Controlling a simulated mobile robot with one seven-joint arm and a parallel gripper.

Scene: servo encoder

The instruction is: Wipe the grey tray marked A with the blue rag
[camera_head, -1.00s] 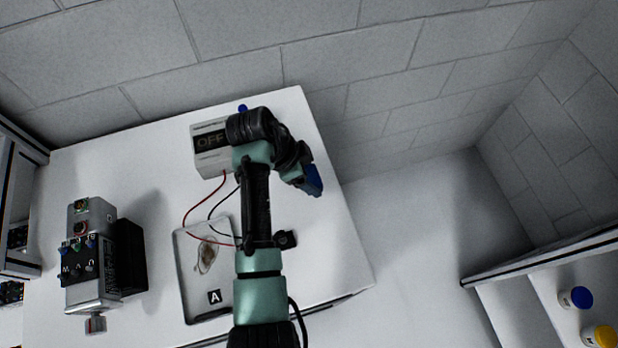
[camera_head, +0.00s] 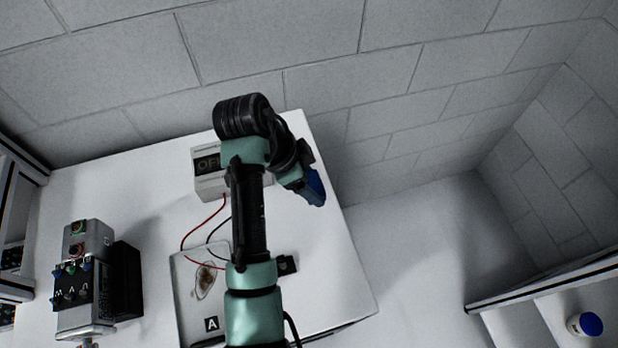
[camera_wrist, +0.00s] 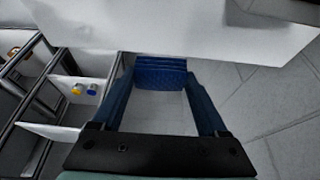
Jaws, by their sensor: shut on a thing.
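The grey tray (camera_head: 187,305) marked A lies on the white table, left of my arm. My gripper (camera_head: 313,184) is beyond the tray to the upper right, near the table's right edge and apart from the tray. In the wrist view my gripper (camera_wrist: 160,78) is shut on the blue rag (camera_wrist: 160,68), which shows as folded blue layers between the fingers. In the head view the rag is hard to tell from the blue fingers.
An OFF box (camera_head: 207,172) with red and black wires stands behind the tray, partly hidden by my arm. A grey control unit (camera_head: 88,285) stands at left. A blue-lidded jar (camera_head: 585,325) is on a shelf at lower right.

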